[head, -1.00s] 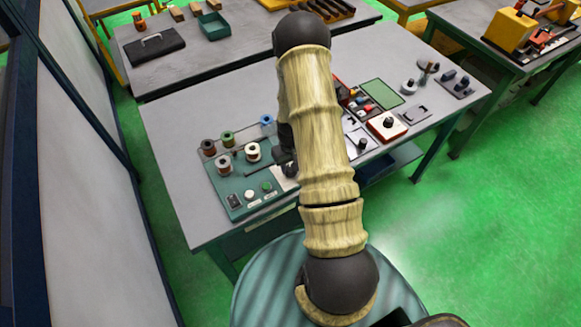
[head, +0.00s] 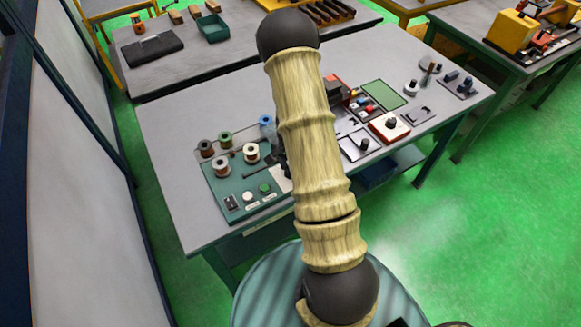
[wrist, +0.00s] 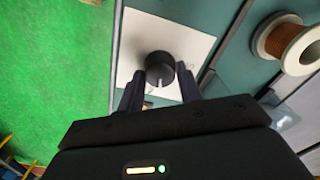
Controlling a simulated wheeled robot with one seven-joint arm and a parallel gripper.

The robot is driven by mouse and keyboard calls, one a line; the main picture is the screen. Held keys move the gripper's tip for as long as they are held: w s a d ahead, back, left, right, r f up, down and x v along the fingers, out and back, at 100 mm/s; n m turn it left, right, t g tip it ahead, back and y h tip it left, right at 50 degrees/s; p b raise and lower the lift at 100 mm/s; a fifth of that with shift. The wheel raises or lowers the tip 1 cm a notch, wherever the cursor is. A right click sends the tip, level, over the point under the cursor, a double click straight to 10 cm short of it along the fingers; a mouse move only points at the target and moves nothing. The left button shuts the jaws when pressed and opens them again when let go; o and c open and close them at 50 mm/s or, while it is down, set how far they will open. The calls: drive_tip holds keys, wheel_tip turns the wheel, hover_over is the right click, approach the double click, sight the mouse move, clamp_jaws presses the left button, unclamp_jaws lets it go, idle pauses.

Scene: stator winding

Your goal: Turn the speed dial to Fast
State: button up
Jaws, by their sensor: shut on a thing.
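The speed dial (wrist: 159,68) is a black round knob with a pale pointer line, on a white plate (wrist: 133,37) in the wrist view. The pointer line runs toward the bottom of that picture. My gripper (wrist: 160,80) has one finger on each side of the dial and is shut on it. The marks on the plate are mostly hidden or too small to read. In the head view my arm hides the dial and the gripper. A part of the white plate shows beside my arm (head: 279,180).
The dial's plate is on a teal panel (head: 222,186) with several wire spools, such as a copper one (wrist: 285,42). A white button (head: 247,196) and a green button (head: 265,188) sit near its front edge. A red and white box (head: 389,126) stands to the right.

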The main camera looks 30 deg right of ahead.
drive_tip(key=shift+m, duration=1.7)
drive_tip(key=o, duration=1)
wheel_tip(320, 180, up, 18)
drive_tip(key=shift+f+b, duration=0.25)
drive_tip(key=shift+b, duration=0.8)
